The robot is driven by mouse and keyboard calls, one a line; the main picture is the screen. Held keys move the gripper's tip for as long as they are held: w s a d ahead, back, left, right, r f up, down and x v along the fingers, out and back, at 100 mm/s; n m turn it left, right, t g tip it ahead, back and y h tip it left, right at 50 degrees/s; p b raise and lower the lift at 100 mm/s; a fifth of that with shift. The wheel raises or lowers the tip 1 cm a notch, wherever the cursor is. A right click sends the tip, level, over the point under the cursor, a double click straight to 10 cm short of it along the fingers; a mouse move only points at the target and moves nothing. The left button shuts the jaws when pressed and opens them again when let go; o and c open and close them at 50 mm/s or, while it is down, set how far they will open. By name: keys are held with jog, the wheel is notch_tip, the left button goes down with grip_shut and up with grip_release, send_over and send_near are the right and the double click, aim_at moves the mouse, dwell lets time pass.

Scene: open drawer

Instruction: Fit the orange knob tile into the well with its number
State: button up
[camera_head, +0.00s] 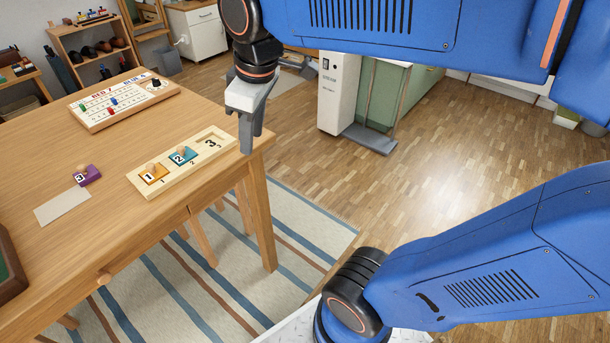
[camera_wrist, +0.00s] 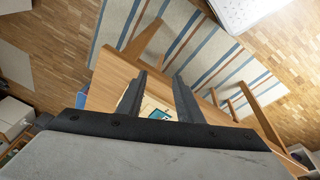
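The orange knob tile (camera_head: 153,174), marked 1 with a light wooden knob, lies in the left well of the pale wooden board (camera_head: 184,182). I cannot tell whether it is fully seated. The teal tile (camera_head: 182,156), marked 2, lies in the middle well and partly shows in the wrist view (camera_wrist: 158,115). The right well (camera_head: 212,143) is empty, with a 3 visible in it. A purple tile (camera_head: 88,175), marked 3, lies on the table left of the board. My gripper (camera_head: 251,144) is open and empty, raised by the table's right corner, right of the board.
The wooden table (camera_head: 110,240) carries a white-faced number board (camera_head: 120,103) at the back and a blank pale card (camera_head: 63,207) near the purple tile. A dark-framed green tray (camera_head: 8,265) sits at the left edge. Striped rug and floor lie beyond the table's right edge.

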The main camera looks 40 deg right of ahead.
jog(key=s+d+f+m+t, duration=0.1)
jog(key=s+d+f+m, duration=0.5)
jog(key=s+f+m, duration=0.2)
jog(key=shift+s+d+f+t+h, duration=0.3)
jog(key=shift+s+d+f+t, duration=0.1)
jog(key=shift+s+f, duration=0.1)
